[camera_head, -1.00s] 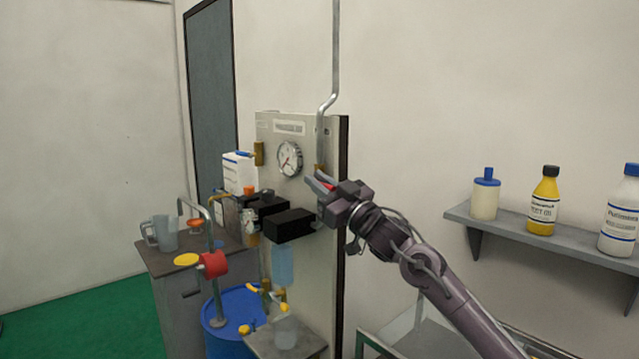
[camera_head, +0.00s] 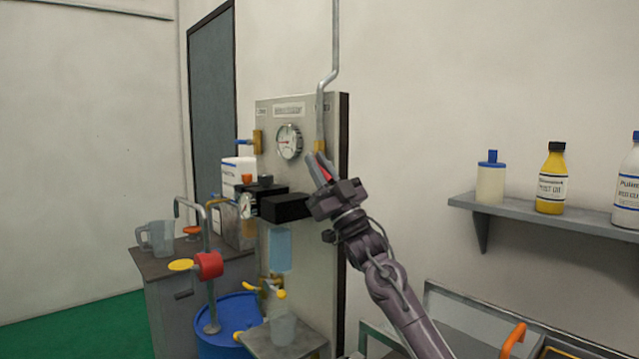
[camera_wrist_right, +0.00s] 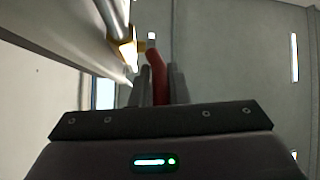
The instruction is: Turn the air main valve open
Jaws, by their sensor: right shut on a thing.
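The air main valve shows as a small brass body (camera_head: 319,147) at the foot of the grey pipe, on the right part of the upright panel. Its red handle (camera_head: 325,173) lies between the fingers of my right gripper (camera_head: 321,170), which is shut on it. In the right wrist view the red handle (camera_wrist_right: 158,78) rises between the two grey fingers, beside the brass valve body (camera_wrist_right: 127,48). The fingers hide part of the handle. A round gauge (camera_head: 289,141) sits left of the valve, its needle pointing roughly left. My left gripper is not in view.
Black boxes (camera_head: 286,208) stick out of the panel (camera_head: 304,255) left of my right gripper. A shelf (camera_head: 540,218) with bottles is on the right wall. A blue drum (camera_head: 228,335) and a grey cabinet (camera_head: 168,300) stand at lower left.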

